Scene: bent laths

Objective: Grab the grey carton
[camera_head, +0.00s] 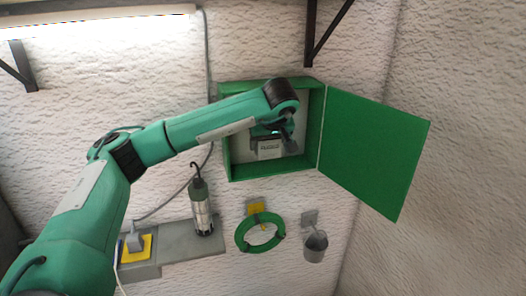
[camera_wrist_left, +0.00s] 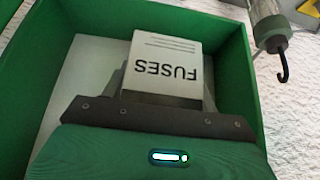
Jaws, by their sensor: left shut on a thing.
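The grey carton (camera_wrist_left: 160,68), lettered FUSES, is inside the open green wall box; in the left wrist view its lettering is upside down. It also shows in the head view (camera_head: 270,150), partly covered by my arm. My left gripper (camera_wrist_left: 165,95) reaches into the box and is shut on the carton, a finger on each side. It shows in the head view (camera_head: 268,143) too, partly hidden by its own wrist. The carton's far side is hidden. My right gripper is in neither view.
The green box (camera_head: 275,173) has its door (camera_head: 373,150) swung open to the right. A hooked work lamp (camera_head: 201,205), a green cable coil (camera_head: 260,233) and a small metal bucket (camera_head: 315,246) are below. A grey ledge (camera_head: 180,243) is lower left.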

